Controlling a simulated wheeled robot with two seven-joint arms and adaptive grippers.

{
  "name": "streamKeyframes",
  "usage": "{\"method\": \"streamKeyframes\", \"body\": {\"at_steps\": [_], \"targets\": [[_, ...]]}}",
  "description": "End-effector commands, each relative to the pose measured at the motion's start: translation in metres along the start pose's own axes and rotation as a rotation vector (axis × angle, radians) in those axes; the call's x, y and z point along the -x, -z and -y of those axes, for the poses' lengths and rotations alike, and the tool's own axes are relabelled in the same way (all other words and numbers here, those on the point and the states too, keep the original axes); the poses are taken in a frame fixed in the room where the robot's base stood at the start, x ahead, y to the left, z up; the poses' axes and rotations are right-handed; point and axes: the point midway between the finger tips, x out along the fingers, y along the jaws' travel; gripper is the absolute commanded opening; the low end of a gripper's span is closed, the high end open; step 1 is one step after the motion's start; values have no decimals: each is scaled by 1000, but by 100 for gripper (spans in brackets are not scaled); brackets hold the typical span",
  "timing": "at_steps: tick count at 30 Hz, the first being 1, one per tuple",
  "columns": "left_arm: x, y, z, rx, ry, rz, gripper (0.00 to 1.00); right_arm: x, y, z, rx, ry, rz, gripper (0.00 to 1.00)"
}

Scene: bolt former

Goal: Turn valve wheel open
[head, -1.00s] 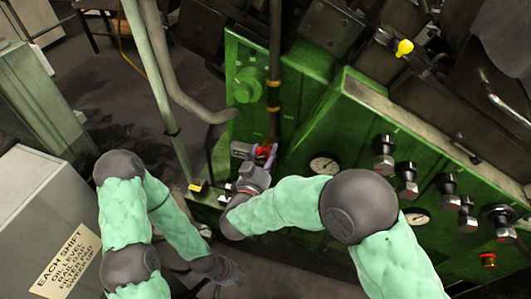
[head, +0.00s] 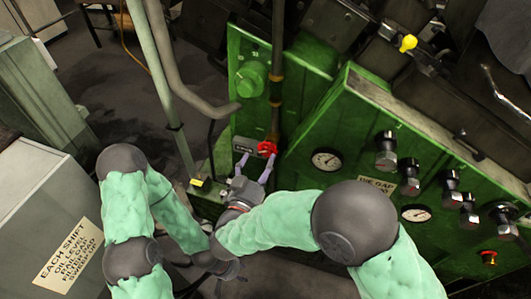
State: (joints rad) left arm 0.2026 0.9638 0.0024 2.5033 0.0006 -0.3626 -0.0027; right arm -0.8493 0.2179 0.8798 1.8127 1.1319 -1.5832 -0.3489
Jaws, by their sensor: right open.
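The red valve wheel (head: 267,148) sits on a vertical pipe (head: 276,95) at the front of the green machine, near the middle of the head view. My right gripper (head: 257,162) is just below it and to its left, with its two fingers spread and pointing up toward the wheel. No object shows between the fingers, and the wheel looks clear of the palm. Whether a fingertip touches the wheel's rim is hard to tell. My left gripper (head: 234,275) hangs low, dark and small, partly hidden by my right arm; its fingers are unclear.
A green panel with a gauge (head: 326,159), a second gauge (head: 414,213) and several dark knobs is right of the wheel. A pale post (head: 157,85) and bent grey pipe (head: 190,95) stand left. A grey cabinet (head: 40,200) is far left.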

Motion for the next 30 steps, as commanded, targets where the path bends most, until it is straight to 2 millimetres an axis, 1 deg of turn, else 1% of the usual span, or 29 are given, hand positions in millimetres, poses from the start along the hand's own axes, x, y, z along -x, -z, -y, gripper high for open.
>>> {"method": "streamKeyframes", "body": {"at_steps": [1, 6, 12, 30], "targets": [[0, 0, 0, 0, 0, 0, 40, 11, 0, 2, -1, 5, 0, 79], [0, 0, 0, 0, 0, 0, 40, 36, 1, 1, -2, 3, -2, 79], [0, 0, 0, 0, 0, 0, 40, 52, 1, 0, -2, 0, -2, 79], [0, 0, 0, 0, 0, 0, 40, 54, 1, 0, -3, -1, -2, 79]]}}
